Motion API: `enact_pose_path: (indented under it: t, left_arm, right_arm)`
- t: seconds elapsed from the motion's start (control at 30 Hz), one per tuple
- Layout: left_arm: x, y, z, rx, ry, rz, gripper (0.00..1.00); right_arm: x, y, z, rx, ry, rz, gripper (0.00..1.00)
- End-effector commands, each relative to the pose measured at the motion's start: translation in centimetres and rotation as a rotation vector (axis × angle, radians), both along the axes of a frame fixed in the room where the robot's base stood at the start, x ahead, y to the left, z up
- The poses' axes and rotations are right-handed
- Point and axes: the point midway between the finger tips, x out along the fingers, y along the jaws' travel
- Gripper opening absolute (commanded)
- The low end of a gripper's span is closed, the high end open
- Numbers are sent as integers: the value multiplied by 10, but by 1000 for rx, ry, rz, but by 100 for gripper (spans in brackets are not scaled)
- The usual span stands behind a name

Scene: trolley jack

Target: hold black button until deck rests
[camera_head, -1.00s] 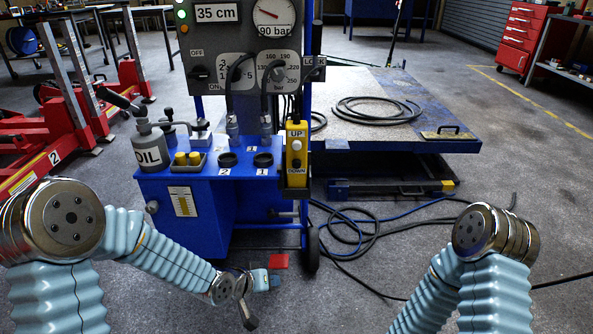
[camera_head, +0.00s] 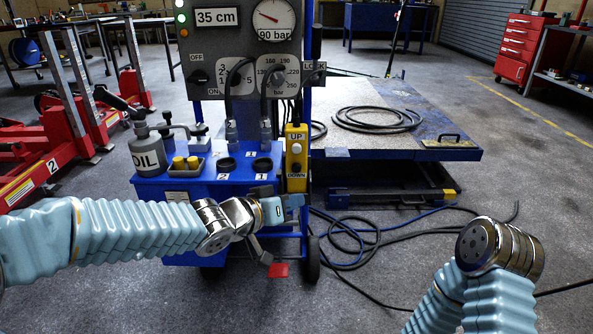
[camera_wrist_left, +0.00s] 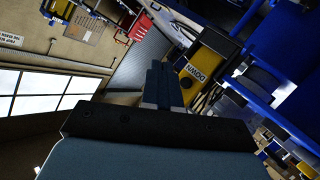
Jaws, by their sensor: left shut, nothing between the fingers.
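The yellow pendant (camera_head: 297,157) hangs at the right side of the blue lift unit. It has a white button beside UP and a black button (camera_head: 296,167) above the DOWN label. My left gripper (camera_head: 299,201) is shut and empty just below the pendant. In the left wrist view its closed fingers (camera_wrist_left: 165,75) are beside the pendant's DOWN end (camera_wrist_left: 198,72); I see no contact with the black button. The deck (camera_head: 362,142) stands raised behind on the right, with a hose on it. My right gripper is out of view.
The panel display (camera_head: 212,17) reads 35 cm and the gauge (camera_head: 273,16) 90 bar. An oil can (camera_head: 149,152) stands on the blue unit (camera_head: 178,187). Hoses (camera_head: 365,235) lie on the floor to the right. Red equipment (camera_head: 60,140) stands at the left.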

Motion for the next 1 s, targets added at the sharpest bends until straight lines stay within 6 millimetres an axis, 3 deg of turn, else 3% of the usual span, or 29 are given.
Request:
enact_pose_path:
  t: [0.27, 0.7, 1.0]
  left_arm:
    - [13, 0, 1, -1, 3, 2, 0]
    - [72, 1, 4, 0, 4, 2, 0]
    - [88, 0, 0, 0, 2, 1, 0]
  right_arm:
    - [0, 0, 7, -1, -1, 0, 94]
    - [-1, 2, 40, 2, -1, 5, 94]
    - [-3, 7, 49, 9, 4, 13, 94]
